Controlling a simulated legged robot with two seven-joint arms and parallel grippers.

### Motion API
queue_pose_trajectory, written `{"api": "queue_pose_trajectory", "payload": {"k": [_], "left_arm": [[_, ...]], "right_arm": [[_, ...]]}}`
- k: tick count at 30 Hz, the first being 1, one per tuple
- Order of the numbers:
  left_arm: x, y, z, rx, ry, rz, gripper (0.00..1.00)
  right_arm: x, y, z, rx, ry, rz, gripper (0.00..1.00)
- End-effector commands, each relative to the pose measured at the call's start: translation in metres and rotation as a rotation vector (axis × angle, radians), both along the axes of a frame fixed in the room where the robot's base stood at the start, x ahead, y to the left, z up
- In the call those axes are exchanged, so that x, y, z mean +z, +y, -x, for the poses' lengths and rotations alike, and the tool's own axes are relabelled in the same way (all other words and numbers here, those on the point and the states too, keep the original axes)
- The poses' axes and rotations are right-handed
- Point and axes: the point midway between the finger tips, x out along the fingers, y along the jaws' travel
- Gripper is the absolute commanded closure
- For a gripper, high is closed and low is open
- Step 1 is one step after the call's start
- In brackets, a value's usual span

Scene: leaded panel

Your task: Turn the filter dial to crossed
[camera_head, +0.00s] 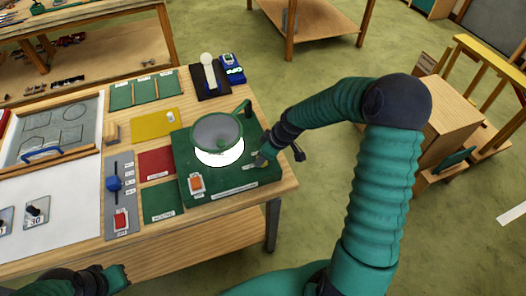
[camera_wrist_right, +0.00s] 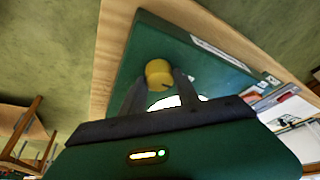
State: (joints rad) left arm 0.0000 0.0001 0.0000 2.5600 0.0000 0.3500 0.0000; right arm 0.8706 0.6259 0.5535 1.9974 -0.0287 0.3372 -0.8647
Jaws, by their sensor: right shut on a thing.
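The filter dial, a yellow round knob (camera_wrist_right: 158,70), sits on the green polariscope-like box (camera_head: 230,195) and lies between the fingers of my right gripper (camera_wrist_right: 160,84) in the right wrist view. In the head view my right gripper (camera_head: 259,160) reaches the box's right side and hides the dial. The dial's setting cannot be read. A round grey disc (camera_head: 217,130) stands over a bright white lit plate (camera_head: 219,158) on the box. An orange-red switch (camera_head: 196,184) is at its front left. My left gripper (camera_head: 116,278) is at the bottom left, away from the box; its fingers are unclear.
The box stands near the right edge of a wooden bench (camera_head: 165,262). Left of it are a grey panel with a blue knob (camera_head: 114,184), a red mat (camera_head: 156,163) and a yellow mat (camera_head: 150,122). A black stand with a white-topped item (camera_head: 208,62) is behind.

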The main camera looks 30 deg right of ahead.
Motion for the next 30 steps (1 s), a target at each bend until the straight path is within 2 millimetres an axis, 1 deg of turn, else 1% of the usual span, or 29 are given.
{"api": "queue_pose_trajectory", "payload": {"k": [1, 6, 21, 22, 24, 27, 30], "left_arm": [[0.0049, 0.0, 0.0, 0.0, 0.0, 0.0, 1.0], [0.0089, 0.0, 0.0, 0.0, 0.0, 0.0, 1.0], [0.0098, 0.0, 0.0, 0.0, 0.0, 0.0, 1.0], [0.0098, 0.0, 0.0, 0.0, 0.0, 0.0, 1.0], [0.0098, 0.0, 0.0, 0.0, 0.0, 0.0, 1.0], [0.0098, 0.0, 0.0, 0.0, 0.0, 0.0, 1.0], [0.0098, 0.0, -0.0001, 0.0, 0.0, 0.0, 1.0]], "right_arm": [[0.0024, -0.0015, -0.0004, 0.015, -0.001, 0.0, 1.0], [0.001, -0.0019, -0.0004, 0.062, -0.001, 0.002, 1.0], [-0.0003, -0.0023, -0.0003, 0.082, 0.0, 0.003, 1.0], [-0.0003, -0.0023, -0.0003, 0.082, 0.0, 0.003, 0.61], [-0.0003, -0.0022, -0.0002, 0.082, 0.0, 0.003, 0.52], [-0.0003, -0.0018, -0.0003, 0.082, 0.0, 0.003, 0.41], [-0.0003, -0.0015, -0.0003, 0.082, 0.0, 0.002, 0.41]]}}
